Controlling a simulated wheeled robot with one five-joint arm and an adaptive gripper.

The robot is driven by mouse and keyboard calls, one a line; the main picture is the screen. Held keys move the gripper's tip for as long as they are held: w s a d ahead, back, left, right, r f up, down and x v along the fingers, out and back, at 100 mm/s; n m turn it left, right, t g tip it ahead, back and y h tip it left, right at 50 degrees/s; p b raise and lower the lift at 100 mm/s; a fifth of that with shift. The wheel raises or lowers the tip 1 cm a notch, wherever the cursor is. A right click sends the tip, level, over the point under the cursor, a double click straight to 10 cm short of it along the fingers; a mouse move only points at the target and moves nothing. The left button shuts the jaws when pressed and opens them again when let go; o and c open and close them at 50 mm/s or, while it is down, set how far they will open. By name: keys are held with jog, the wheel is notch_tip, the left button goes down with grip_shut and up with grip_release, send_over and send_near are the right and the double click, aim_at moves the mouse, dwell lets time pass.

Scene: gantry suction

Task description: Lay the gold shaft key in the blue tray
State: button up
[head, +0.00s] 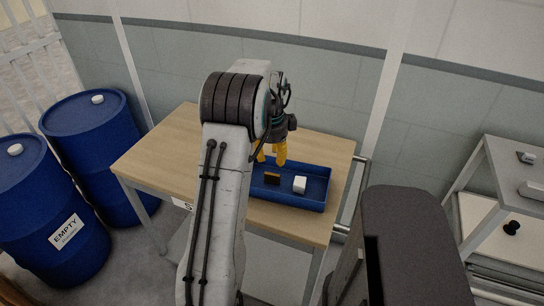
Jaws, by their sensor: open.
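The blue tray (317,201) lies on the wooden table, right of my arm, with its left end hidden behind the arm. A small gold-orange piece with a dark side (272,176), which looks like the gold shaft key, lies inside the tray toward its left. A white block (299,185) sits in the tray to the right of it. My gripper (271,155) has yellow fingers, open and pointing down at the tray's far side, just beyond the gold piece. I see nothing between the fingers.
The wooden table (162,149) is bare to the left of my arm. Blue drums (98,140) stand on the floor at the left. A grey shelf unit (512,160) with small items stands at the far right. The wall is close behind the table.

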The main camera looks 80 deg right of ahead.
jog(key=w+a+r+n, duration=0.4)
jog(key=w, duration=0.4)
jog(key=w+a+r+n, duration=0.3)
jog(key=w+a+n, duration=0.1)
jog(key=w, duration=0.3)
jog(key=w+a+r+n+t, duration=0.1)
jog(key=w+a+r+n, duration=0.3)
jog(key=w+a+n, duration=0.8)
jog(key=a+n+t, duration=0.1)
jog(key=a+n, duration=0.5)
jog(key=a, duration=1)
jog(key=s+a+f+n, duration=0.1)
jog(key=s+a+n, duration=0.2)
jog(key=a+n, duration=0.2)
jog(key=s+a+n+t+y, duration=0.1)
jog(key=s+a+n, duration=0.3)
jog(key=a+n, duration=0.2)
jog(key=shift+a+f+n, duration=0.3)
jog(key=shift+a+f, duration=0.1)
jog(key=shift+a, duration=0.9)
jog(key=shift+w, duration=0.1)
